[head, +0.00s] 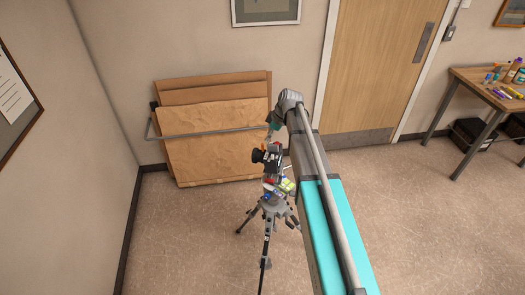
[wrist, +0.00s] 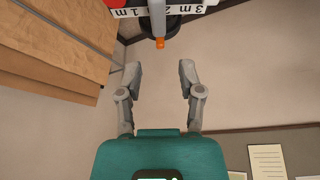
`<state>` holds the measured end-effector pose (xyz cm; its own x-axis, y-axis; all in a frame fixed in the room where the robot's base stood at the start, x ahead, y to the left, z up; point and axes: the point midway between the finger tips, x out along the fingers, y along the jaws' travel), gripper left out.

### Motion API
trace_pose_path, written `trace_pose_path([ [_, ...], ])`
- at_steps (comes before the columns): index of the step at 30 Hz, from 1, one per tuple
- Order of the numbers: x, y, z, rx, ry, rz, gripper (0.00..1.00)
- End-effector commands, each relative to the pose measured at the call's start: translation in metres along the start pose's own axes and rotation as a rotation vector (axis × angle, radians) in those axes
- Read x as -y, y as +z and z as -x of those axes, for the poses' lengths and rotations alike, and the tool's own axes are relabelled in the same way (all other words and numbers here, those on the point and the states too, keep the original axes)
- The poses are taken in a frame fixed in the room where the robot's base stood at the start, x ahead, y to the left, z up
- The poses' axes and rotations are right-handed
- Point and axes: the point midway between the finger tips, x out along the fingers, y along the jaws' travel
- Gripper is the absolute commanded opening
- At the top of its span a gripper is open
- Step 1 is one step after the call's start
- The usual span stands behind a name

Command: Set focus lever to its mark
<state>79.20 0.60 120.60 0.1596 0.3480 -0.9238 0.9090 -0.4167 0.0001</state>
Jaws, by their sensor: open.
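In the wrist view the focus lever (wrist: 158,24) is a grey rod with an orange tip. It crosses a white scale strip (wrist: 190,9) marked 1m, 2m and 3m, and stands between the 1m and 2m labels. A black round part shows behind it. My gripper (wrist: 160,78) is open and empty, its two grey fingers apart on either side below the orange tip, not touching it. In the head view the black camera (head: 272,157) sits on a tripod (head: 268,215), with my gripper's teal body (head: 273,124) just above and behind it. The fingers are hard to make out there.
Large brown folders (head: 215,135) lean in a wall rack with a grey rail (head: 185,134), close behind the camera. A wooden door (head: 380,65) is behind my arm. A side table (head: 490,88) with small items stands at the right. The floor left of the tripod is clear.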

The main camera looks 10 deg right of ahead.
Motion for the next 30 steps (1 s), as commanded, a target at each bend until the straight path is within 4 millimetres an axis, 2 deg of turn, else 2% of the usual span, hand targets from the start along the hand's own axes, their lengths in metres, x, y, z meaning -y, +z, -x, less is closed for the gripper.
trace_pose_path([
  [1,0.0,0.001,-0.008,0.0,0.0,0.0,0.49],
  [18,0.0,0.001,-0.055,0.0,0.0,0.0,0.49],
  [30,0.0,0.001,-0.073,0.0,0.0,0.0,0.49],
])
